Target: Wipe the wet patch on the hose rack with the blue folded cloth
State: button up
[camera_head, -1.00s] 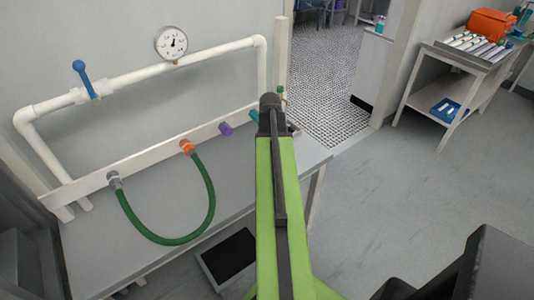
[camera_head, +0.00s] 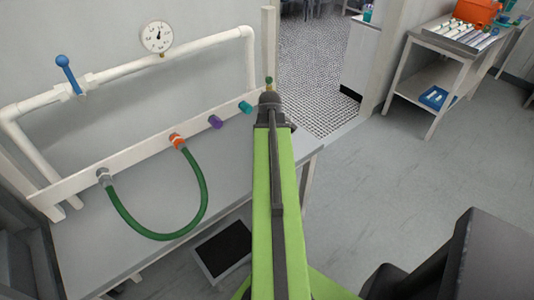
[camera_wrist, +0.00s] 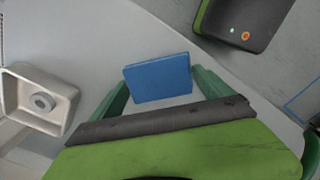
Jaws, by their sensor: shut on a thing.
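The blue folded cloth (camera_wrist: 158,78) is in the wrist view, flat and held between the green fingers of my gripper (camera_wrist: 160,80). My gripper is shut on it, above a pale grey surface. In the head view my arm hides the gripper and the cloth. The hose rack appears to be the white rail (camera_head: 135,158) with grey, orange, purple and teal couplings, above a grey bench. A green hose (camera_head: 160,238) loops from the grey coupling to the orange one. I cannot make out a wet patch in either view.
White pipework (camera_head: 190,62) with a gauge (camera_head: 157,36) and a blue-handled valve (camera_head: 68,74) stands behind the rail. A dark-topped tray (camera_head: 222,250) is low by the bench. A shelf cart (camera_head: 440,66) stands at the right. Grey floor between is clear.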

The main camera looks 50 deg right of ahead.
jog(key=shift+s+a, duration=0.2)
jog(key=shift+s, duration=0.55)
jog(key=shift+s+a, duration=0.2)
jog(key=shift+s, duration=0.5)
jog(key=shift+r, duration=0.1)
notch_tip(320, 180, up, 6)
jog(key=p, duration=0.6)
jog(key=shift+w, duration=0.1)
notch_tip(320, 180, up, 3)
jog(key=p, duration=0.3)
jog(key=shift+d, duration=0.1)
